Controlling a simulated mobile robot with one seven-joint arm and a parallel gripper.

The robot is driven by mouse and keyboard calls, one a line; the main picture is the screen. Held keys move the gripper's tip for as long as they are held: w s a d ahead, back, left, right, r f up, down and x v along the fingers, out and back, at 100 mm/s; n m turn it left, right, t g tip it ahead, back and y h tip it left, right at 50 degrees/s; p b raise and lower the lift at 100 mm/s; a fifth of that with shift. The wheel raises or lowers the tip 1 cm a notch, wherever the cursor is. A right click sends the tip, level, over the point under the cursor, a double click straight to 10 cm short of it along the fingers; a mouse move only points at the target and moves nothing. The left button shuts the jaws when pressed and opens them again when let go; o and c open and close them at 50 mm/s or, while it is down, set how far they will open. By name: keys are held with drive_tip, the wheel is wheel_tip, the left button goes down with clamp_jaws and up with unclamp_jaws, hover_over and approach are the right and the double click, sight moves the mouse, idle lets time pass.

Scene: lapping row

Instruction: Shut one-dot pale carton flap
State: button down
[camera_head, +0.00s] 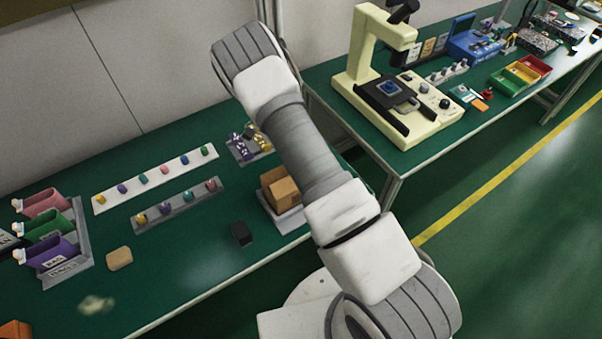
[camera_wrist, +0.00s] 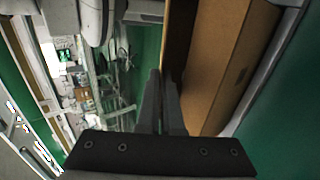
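A tan cardboard carton (camera_head: 283,192) stands on a light tray (camera_head: 290,222) near the front right of the green bench, just left of my arm in the head view. Its upper part looks partly open, but I cannot make out the flap's angle or a single dot. In the wrist view a tan carton (camera_wrist: 228,65) fills the upper right close by, with small dark marks on one face and a dark gap along its left side. My gripper (camera_wrist: 163,80) points alongside it, its dark fingers close together and empty. Contact with the carton cannot be told.
A black block (camera_head: 241,234) and a tan block (camera_head: 119,258) lie on the bench. Two strips of coloured knobs (camera_head: 155,181) lie behind, with coloured bins (camera_head: 50,240) at left. A cream machine (camera_head: 385,75) stands on the right bench. Bare bench lies around the blocks.

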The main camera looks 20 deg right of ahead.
drive_tip(key=shift+w+f+g+b, duration=0.1)
drive_tip(key=shift+f+g+b, duration=0.1)
drive_tip(key=shift+g+b, duration=0.35)
